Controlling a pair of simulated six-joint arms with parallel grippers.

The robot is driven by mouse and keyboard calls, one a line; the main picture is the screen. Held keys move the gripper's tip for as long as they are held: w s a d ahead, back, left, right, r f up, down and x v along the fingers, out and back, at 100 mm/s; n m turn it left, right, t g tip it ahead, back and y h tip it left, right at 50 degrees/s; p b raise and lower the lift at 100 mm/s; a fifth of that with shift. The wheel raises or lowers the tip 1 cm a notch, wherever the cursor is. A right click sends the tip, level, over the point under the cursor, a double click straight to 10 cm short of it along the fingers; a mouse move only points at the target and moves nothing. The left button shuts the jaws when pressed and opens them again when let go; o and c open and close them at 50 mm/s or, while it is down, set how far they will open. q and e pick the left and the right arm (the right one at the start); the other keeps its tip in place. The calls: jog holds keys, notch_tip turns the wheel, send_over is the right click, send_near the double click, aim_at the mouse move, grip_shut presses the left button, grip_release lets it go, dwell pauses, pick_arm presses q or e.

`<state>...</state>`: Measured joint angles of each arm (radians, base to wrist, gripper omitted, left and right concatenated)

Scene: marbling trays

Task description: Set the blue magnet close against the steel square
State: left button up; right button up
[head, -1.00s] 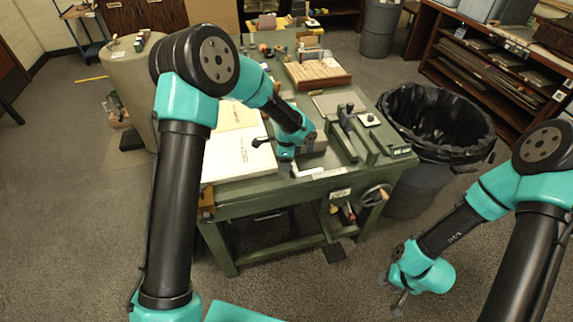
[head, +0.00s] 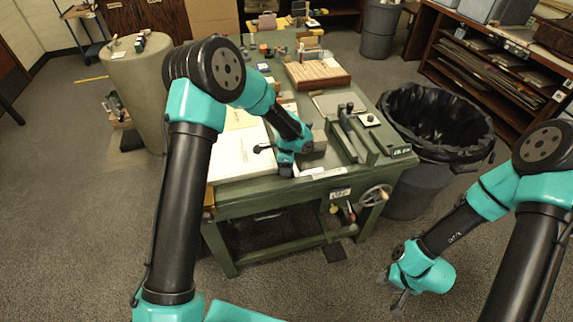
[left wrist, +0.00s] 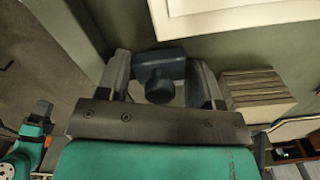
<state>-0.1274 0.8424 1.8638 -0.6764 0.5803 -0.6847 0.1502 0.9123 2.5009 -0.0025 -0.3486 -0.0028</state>
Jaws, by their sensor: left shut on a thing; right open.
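My left gripper (head: 286,167) is over the front part of the green table. In the left wrist view the same gripper (left wrist: 161,66) has its two fingers on either side of the dark blue magnet (left wrist: 160,92), which shows a round knob and a wider bar behind it. The magnet is mostly hidden by the gripper in the head view. A pale metal strip (head: 328,172), which may be the steel square, lies at the front table edge, right of the gripper; any contact cannot be told. My right gripper (head: 393,290) is open and empty, low over the floor.
A grey block (head: 319,141) stands close right of my left gripper; a layered block (left wrist: 255,92) shows in the left wrist view. A green fixture (head: 362,140) with a black handle stands further right. White paper (head: 235,158) lies left. A lined bin (head: 438,115) stands beside the table.

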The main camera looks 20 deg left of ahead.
pick_arm(q)
jog(key=shift+s+f, duration=0.25)
jog(key=shift+f, duration=0.5)
jog(key=o, duration=0.7)
notch_tip(320, 180, up, 14)
jog(key=shift+w+f, duration=0.2)
